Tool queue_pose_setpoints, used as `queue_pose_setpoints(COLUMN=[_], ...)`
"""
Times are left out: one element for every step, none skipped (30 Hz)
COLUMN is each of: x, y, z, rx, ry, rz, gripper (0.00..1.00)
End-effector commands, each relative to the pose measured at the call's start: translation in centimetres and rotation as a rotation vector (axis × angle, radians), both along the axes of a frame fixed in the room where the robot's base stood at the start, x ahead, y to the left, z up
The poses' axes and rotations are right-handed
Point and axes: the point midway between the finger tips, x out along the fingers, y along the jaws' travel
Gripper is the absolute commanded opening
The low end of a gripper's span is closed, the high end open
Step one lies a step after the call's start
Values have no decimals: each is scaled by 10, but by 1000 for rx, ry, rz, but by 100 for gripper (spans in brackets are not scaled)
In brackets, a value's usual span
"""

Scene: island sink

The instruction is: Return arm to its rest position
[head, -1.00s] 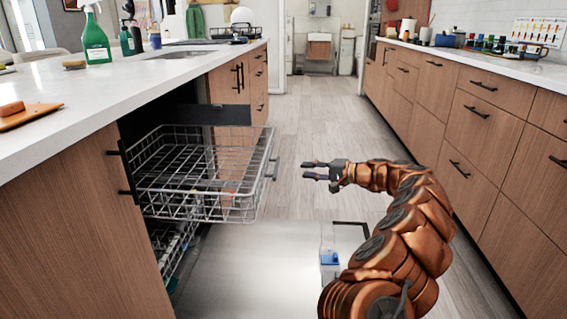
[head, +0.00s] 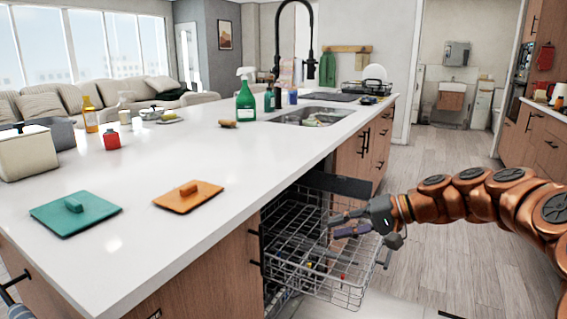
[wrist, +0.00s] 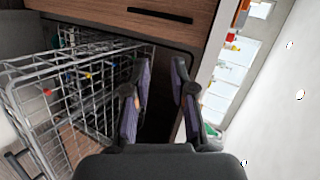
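My gripper (head: 345,224) is at the end of my copper-coloured arm, which reaches in from the right in the head view. It points left and appears in front of the pulled-out dishwasher rack (head: 345,290). In the wrist view its two fingers (wrist: 155,98) stand apart with nothing between them. The wire rack (wrist: 60,100) fills the left side of the wrist view, close to the fingers. I cannot tell whether they touch.
The white island counter (head: 150,260) lies left of my arm, with an orange board (head: 200,198) and a teal board (head: 60,218) on it. A sink (head: 305,116) with a tall black faucet (head: 277,40) is farther back. The aisle floor (head: 425,180) is clear.

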Motion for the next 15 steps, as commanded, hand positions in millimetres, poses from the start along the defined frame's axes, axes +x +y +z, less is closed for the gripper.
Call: queue_pose_setpoints(x=[-18,-28,-42,-53,-63,-78,-88,-98,-112,-123,-134,-147,-157,-167,-181], y=[14,22,31,36,41,48,52,55,59,61,63,64,64,64,63], z=[25,31,38,44,48,53,57,62,66,68,72,76,78,80,84], rx=[-37,-59,-92,-117,-142,-177,-205,-231,-267,-296,-323,-362,-391,-418,-459], ry=[7,14,21,27,34,43,49,54,65,74,79,87,96,106,114], rz=[38,59,84,101,119,143,159,172,191,205,217,231,241,252,262], gripper=[25,25,25,25,25,25,25,25,25,25,25,25,25,25,25])
